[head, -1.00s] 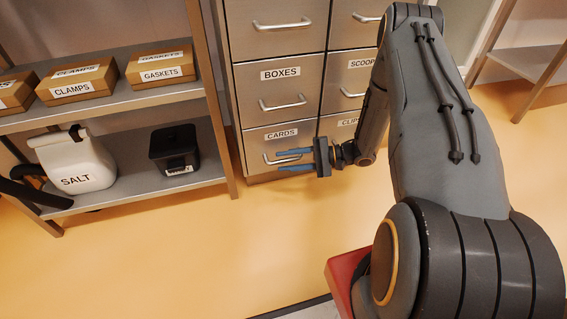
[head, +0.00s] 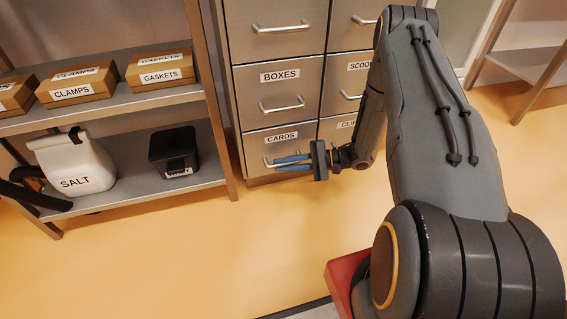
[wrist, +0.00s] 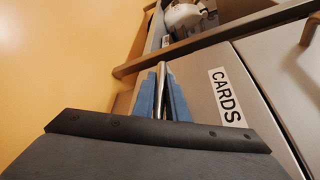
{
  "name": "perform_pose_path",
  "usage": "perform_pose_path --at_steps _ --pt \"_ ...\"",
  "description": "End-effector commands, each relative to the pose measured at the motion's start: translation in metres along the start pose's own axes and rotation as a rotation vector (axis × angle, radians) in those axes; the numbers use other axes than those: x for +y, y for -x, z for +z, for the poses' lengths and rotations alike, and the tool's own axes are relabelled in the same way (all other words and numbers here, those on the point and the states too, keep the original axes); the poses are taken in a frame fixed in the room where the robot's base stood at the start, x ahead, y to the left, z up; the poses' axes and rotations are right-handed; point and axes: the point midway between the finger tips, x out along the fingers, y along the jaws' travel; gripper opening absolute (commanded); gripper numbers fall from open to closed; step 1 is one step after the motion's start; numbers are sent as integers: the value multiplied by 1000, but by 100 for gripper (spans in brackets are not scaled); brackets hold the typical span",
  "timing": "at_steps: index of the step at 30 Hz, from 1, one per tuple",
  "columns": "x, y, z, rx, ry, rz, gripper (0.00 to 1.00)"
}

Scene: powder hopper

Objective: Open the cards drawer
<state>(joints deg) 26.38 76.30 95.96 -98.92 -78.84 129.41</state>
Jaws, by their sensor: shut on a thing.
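The cards drawer (head: 256,146) is the bottom left drawer of the metal cabinet. Its front looks flush with the cabinet. Its CARDS label also shows in the wrist view (wrist: 226,97). My gripper (head: 286,163) is at this drawer's front, with its blue fingers pointing left along the bar handle (head: 267,162). In the wrist view the two blue fingers (wrist: 160,97) are shut on the handle (wrist: 162,85), which runs between them. Part of the handle is hidden behind the fingers.
The boxes drawer (head: 262,93) is directly above. The yellow floor (head: 190,255) in front of the cabinet is clear.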

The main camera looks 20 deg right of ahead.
Motion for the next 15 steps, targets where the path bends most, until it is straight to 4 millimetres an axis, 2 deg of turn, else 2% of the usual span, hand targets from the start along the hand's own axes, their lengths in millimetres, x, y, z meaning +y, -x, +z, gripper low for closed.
perform_pose_path --at_steps 8,15 --pt "24 16 40 0 -9 0 0" --pt "60 37 91 1 -9 -1 0"
